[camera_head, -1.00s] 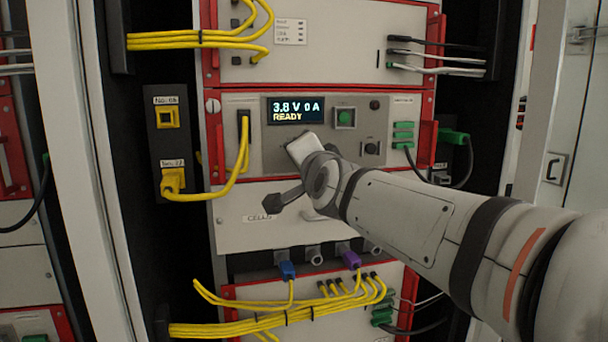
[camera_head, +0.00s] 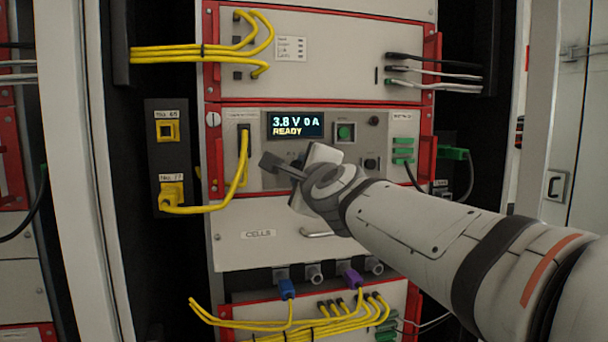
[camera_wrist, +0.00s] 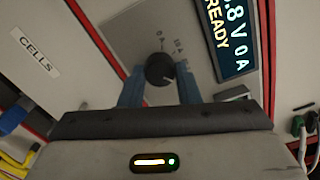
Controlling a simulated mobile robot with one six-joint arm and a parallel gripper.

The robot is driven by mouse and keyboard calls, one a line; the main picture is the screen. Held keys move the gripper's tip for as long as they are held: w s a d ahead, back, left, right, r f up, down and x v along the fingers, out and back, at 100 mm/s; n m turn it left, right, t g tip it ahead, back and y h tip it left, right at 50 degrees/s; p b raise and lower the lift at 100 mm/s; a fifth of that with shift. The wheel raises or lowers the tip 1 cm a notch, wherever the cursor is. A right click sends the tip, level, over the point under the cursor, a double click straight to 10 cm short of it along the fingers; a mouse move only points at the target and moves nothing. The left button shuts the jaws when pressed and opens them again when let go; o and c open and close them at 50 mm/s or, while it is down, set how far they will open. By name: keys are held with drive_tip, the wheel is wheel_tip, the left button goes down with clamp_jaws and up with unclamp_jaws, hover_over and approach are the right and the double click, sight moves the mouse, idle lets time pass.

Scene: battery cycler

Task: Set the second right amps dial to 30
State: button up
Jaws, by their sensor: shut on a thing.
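The round black amps dial (camera_wrist: 159,68) sits on the grey panel in the wrist view, with small scale labels beside it, one reading 0 A. A small light mark shows near its lower right edge. My gripper (camera_wrist: 160,82) has its two blue fingers shut on either side of the dial. In the head view my gripper (camera_head: 297,180) is in front of the panel below the display and hides the dial. The display (camera_head: 296,124) reads 3.8 V, 0 A and READY; it also shows in the wrist view (camera_wrist: 228,35).
A green button (camera_head: 344,132) and a black knob (camera_head: 371,164) are right of the display. A yellow cable (camera_head: 243,165) loops close on the left. The CELLS drawer (camera_head: 258,235) is below. Red handles (camera_head: 427,147) flank the unit.

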drive_tip(key=shift+m, duration=0.9)
drive_tip(key=o, duration=1)
drive_tip(key=shift+c, duration=0.2)
drive_tip(key=p+v, duration=0.1)
drive_tip(key=v, duration=0.6)
drive_tip(key=shift+s+p, duration=0.4)
drive_tip(key=shift+d, duration=0.15)
